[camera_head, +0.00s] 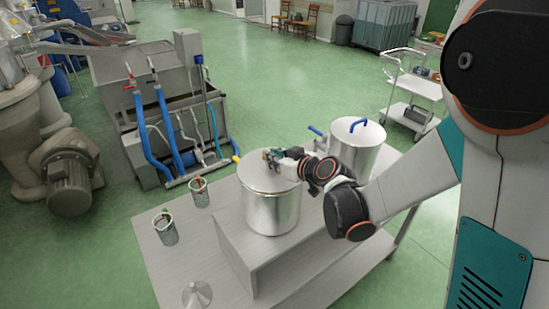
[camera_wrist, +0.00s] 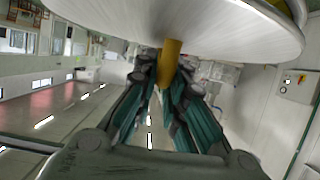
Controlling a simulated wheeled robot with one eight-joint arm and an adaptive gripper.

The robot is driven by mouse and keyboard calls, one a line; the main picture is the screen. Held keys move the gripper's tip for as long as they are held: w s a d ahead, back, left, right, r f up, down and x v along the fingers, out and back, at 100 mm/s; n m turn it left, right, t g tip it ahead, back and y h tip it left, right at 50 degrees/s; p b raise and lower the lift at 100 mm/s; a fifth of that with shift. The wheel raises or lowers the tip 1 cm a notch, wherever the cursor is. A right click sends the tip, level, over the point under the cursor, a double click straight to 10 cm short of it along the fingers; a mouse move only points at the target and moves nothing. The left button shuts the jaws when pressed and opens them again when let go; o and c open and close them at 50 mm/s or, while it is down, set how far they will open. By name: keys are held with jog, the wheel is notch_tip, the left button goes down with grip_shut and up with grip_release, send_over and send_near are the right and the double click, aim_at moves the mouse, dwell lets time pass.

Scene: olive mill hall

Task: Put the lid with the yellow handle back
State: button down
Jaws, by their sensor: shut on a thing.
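My gripper (camera_head: 272,155) is above the front steel pot (camera_head: 272,212), reaching in from the right. In the wrist view my gripper (camera_wrist: 170,85) is shut on the upright yellow handle (camera_wrist: 169,62) of a round steel lid (camera_wrist: 140,20). The lid (camera_head: 262,174) covers the mouth of the front pot in the head view. It lies at or very close to the rim; I cannot tell whether it is fully seated. My gripper hides most of the handle in the head view.
A second steel pot (camera_head: 352,158) with a blue-handled lid (camera_head: 357,131) stands behind to the right. Two small containers (camera_head: 167,232) (camera_head: 199,195) and a metal cone (camera_head: 197,294) are on the table's (camera_head: 160,275) left side. The front pot stands on a raised platform (camera_head: 270,252).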

jog(key=shift+f+b, duration=0.55)
jog(key=shift+b, duration=0.05)
jog(key=c, duration=1.6)
grip_release()
